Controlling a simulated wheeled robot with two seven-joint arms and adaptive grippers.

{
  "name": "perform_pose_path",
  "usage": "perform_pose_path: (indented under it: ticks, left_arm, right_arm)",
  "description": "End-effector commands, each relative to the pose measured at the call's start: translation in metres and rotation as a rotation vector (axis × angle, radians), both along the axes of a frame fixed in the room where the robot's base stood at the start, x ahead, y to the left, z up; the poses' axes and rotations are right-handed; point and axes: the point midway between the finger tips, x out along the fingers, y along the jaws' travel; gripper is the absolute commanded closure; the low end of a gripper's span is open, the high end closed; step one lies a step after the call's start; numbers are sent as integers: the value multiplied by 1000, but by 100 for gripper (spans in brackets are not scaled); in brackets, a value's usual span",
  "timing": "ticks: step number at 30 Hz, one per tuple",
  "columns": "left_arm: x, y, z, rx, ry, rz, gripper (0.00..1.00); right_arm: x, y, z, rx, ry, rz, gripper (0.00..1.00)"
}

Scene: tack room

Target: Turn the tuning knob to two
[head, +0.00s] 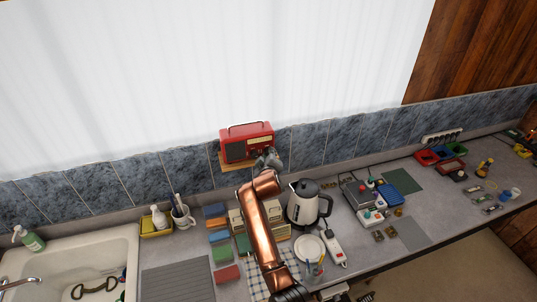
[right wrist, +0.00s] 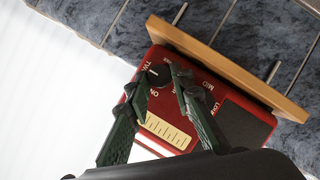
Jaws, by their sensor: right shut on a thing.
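A red radio (head: 246,143) stands on a small wooden shelf on the tiled wall in the head view. The right wrist view shows its red front (right wrist: 176,139) tilted, with a dark round tuning knob (right wrist: 158,74). Lettering starting with "TW" and "ON" stands beside the knob, partly hidden by my fingers; "MID" and "LOW" are farther right. My right gripper (head: 268,158) is at the radio's front right. In the right wrist view its fingers (right wrist: 160,82) are shut on the knob, one on each side. The knob's exact pointer direction is hard to tell. My left gripper is out of view.
The wooden shelf (right wrist: 226,68) edge runs close beside the fingers. A white curtain (head: 200,75) hangs behind.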

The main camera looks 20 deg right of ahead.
Motion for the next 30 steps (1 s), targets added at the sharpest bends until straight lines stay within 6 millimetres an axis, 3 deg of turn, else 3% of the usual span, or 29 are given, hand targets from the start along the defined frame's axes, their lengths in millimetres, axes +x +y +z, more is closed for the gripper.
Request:
perform_pose_path:
  ticks: [7, 8, 15, 25, 30]
  left_arm:
    - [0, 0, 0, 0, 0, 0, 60]
    - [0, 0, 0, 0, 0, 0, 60]
    - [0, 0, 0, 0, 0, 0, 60]
    - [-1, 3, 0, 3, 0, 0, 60]
    - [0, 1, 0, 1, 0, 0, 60]
  right_arm:
    - [0, 1, 1, 0, -2, 2, 100]
    - [0, 1, 1, 0, -2, 2, 78]
    - [0, 0, 0, -1, 0, 1, 62]
    - [0, 0, 3, -2, -2, 0, 61]
    - [1, 0, 27, 0, -6, 1, 61]
